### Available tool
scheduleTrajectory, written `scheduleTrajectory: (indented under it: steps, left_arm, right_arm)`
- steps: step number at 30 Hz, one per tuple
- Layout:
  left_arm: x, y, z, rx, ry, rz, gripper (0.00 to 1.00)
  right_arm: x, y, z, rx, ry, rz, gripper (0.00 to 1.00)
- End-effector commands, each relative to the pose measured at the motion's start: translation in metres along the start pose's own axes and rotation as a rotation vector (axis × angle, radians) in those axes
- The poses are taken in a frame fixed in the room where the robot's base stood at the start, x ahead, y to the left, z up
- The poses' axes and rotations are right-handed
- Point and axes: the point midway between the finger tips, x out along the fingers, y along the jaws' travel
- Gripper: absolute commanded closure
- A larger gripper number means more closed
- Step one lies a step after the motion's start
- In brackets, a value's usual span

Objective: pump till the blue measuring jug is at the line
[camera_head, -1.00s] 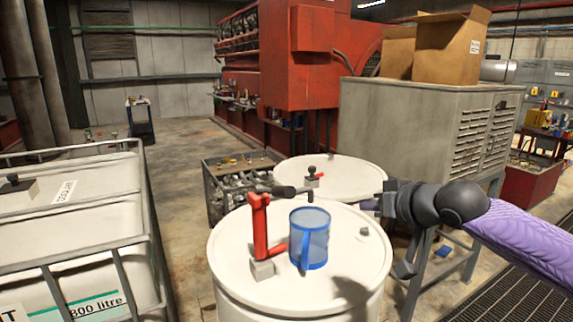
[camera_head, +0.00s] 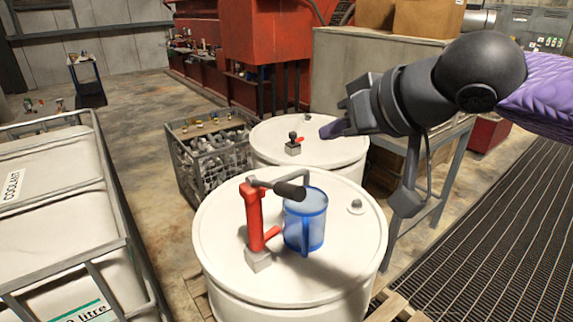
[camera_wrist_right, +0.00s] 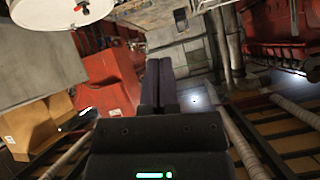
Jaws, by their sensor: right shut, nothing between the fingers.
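The blue measuring jug (camera_head: 316,226) is see-through and stands upright on the white drum (camera_head: 219,218), just right of the pump. The red hand pump (camera_head: 253,219) stands on a grey block on the drum top. Its dark-gripped lever (camera_head: 288,190) reaches right, in front of the jug's rim. The level in the jug and its line cannot be made out. My right gripper (camera_head: 326,132) is shut and empty, above and behind the jug, apart from pump and jug. It also shows in the right wrist view (camera_wrist_right: 158,62). My left gripper is not in view.
A second white drum (camera_head: 345,152) with a small tap (camera_head: 293,146) stands behind. A wire crate of parts (camera_head: 185,160) is left of it. A caged coolant tank (camera_head: 50,185) fills the left. A floor grating (camera_head: 470,230) lies at right.

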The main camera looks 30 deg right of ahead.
Motion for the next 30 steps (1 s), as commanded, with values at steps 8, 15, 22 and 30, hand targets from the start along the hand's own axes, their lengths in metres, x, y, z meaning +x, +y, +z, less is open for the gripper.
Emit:
scheduleTrajectory:
  steps: [8, 15, 22, 30]
  left_arm:
    - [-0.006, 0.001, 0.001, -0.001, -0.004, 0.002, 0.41]
    - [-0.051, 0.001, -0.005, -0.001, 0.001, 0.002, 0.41]
    - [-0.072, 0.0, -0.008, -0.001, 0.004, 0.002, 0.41]
    - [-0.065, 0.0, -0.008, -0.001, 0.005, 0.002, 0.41]
  right_arm:
    - [0.017, 0.0, -0.001, -0.001, -0.006, -0.001, 1.0]
    - [0.047, -0.003, -0.007, 0.008, -0.003, -0.009, 1.0]
    - [0.09, -0.001, -0.004, 0.009, 0.002, -0.005, 1.0]
    - [0.109, 0.001, 0.033, -0.003, -0.002, 0.002, 1.0]
